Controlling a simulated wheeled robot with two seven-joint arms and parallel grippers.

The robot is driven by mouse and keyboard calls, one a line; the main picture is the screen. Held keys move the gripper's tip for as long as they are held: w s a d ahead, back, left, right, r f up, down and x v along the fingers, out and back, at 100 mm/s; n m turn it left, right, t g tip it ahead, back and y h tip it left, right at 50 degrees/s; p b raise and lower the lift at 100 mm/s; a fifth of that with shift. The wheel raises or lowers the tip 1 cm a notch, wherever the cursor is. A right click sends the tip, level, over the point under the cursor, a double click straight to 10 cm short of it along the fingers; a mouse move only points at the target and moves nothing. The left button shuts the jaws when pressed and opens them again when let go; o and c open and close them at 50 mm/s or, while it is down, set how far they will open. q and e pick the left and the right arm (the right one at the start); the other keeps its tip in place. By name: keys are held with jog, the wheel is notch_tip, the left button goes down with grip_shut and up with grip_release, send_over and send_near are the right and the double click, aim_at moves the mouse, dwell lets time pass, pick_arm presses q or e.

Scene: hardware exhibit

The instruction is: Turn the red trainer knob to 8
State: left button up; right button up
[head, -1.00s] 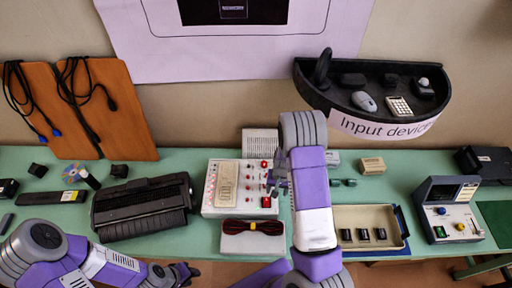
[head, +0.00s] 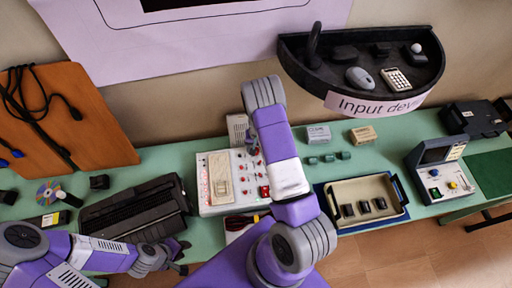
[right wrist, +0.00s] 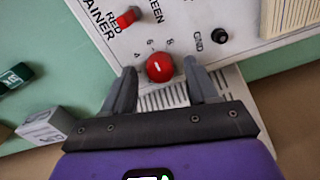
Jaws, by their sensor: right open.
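The trainer (head: 205,204) is a white panel with red knobs and switches on the green bench in the head view. In the head view my right arm partly hides the panel. My left gripper (head: 176,258) is low, near the bench's front edge; its jaw state is unclear.
Beside the knob are a red toggle (right wrist: 127,18) and a black GND socket (right wrist: 219,36). A black printer-like device (head: 135,215) stands left of the trainer. A tray (head: 365,193) with small black parts lies to its right. A curved shelf (head: 365,70) hangs above.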

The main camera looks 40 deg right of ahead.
jog(key=shift+s+f, duration=0.1)
jog(key=shift+c, duration=0.7)
jog(key=c, duration=0.9)
